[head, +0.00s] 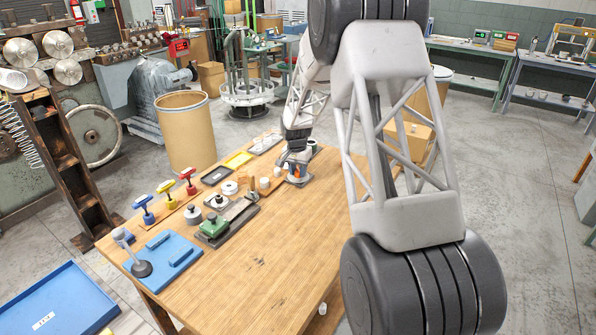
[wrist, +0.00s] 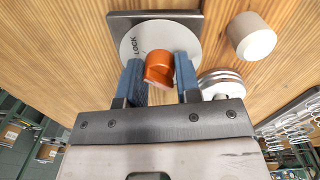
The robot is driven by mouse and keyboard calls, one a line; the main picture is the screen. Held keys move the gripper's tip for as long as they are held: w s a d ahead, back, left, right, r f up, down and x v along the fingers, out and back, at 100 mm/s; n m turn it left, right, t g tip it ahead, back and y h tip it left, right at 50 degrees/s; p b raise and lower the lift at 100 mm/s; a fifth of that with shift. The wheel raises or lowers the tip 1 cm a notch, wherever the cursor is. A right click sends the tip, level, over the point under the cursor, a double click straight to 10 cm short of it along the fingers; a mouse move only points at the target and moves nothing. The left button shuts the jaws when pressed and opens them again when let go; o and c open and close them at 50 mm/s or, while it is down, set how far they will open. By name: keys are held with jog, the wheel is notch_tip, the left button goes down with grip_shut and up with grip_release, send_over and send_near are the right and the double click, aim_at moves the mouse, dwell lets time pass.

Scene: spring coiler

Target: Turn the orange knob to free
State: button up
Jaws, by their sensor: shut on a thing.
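The orange knob (wrist: 158,70) sits on a round pale dial plate (wrist: 142,42) that shows the word LOCK, mounted on a dark square base (wrist: 192,20). My gripper (wrist: 159,75) has its two blue fingers on either side of the knob and is shut on it. In the head view my gripper (head: 290,160) is at the far right part of the wooden table, over the dial's base (head: 299,181). The knob is mostly hidden there. A free marking does not show in the wrist view.
A white cylinder (wrist: 250,36) and a stack of metal discs (wrist: 220,84) stand close right of the dial. The wooden table (head: 270,262) also bears blue, red and yellow T-handles, a green block (head: 214,226) and a blue plate with a lever (head: 186,250). The table's front right is clear.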

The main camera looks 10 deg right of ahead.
aim_at(297, 172)
jog(key=shift+n, duration=0.4)
jog(key=n, duration=0.5)
jog(key=shift+n, duration=0.3)
jog(key=n, duration=0.6)
jog(key=shift+n+t, duration=0.3)
jog(key=o, duration=0.9)
jog(key=shift+s, duration=0.1)
jog(key=shift+r, duration=0.1)
jog(key=shift+s+a+r, duration=0.1)
jog(key=shift+r, duration=1.85)
jog(key=shift+a+r, duration=0.1)
jog(key=shift+r, duration=1.8)
